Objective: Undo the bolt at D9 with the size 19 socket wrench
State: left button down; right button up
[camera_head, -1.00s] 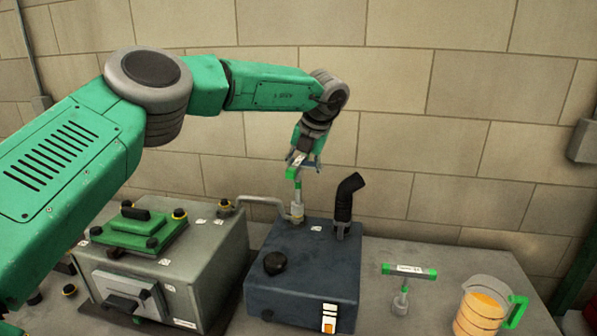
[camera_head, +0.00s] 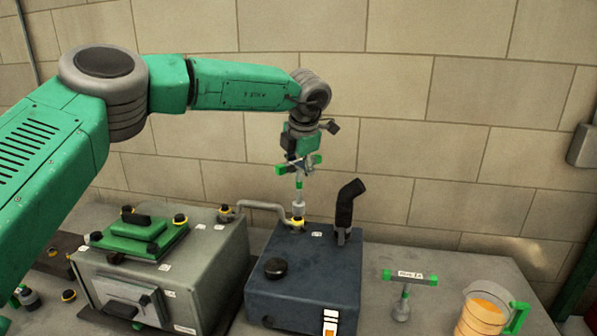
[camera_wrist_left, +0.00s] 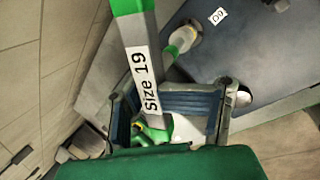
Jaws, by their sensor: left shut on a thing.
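The size 19 socket wrench (camera_head: 299,193) stands upright in the head view, with a green-ended T-handle, a grey shaft and a socket pointing down. My left gripper (camera_head: 300,166) is shut on its handle from above. The handle's "Size 19" label (camera_wrist_left: 147,78) is readable in the left wrist view. The socket end meets the yellow-ringed fitting (camera_head: 297,222) at the back left of the dark blue box's top, and it hides the bolt head. I cannot tell how deeply it sits. The D9 label (camera_wrist_left: 217,17) is beside the socket end. My right gripper is not in view.
The dark blue box (camera_head: 303,288) carries a black upright hose (camera_head: 347,205) and a black knob (camera_head: 275,268). A grey pipe (camera_head: 262,206) joins it to the grey machine (camera_head: 214,268). Another T-handled wrench (camera_head: 403,290) and a jug of orange liquid (camera_head: 482,314) stand at right.

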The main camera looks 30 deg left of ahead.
pick_arm(q)
jog(key=m, duration=0.2)
jog(key=m+h, duration=0.1)
jog(key=m, duration=0.1)
jog(key=shift+w+a+t, duration=0.1)
jog(key=shift+a+t, duration=0.1)
jog(key=shift+t, duration=0.2)
jog(key=m, duration=0.2)
jog(key=m+h, duration=0.1)
jog(key=m, duration=0.1)
jog(key=shift+w+a+h, duration=0.1)
jog(key=shift+h, duration=0.2)
jog(key=m+h, duration=0.1)
jog(key=m, duration=0.3)
jog(key=shift+a, duration=0.15)
jog(key=shift+w+m+h, duration=0.1)
jog(key=shift+m+h, duration=0.6)
jog(key=shift+m, duration=1.3)
jog(key=shift+f, duration=0.15)
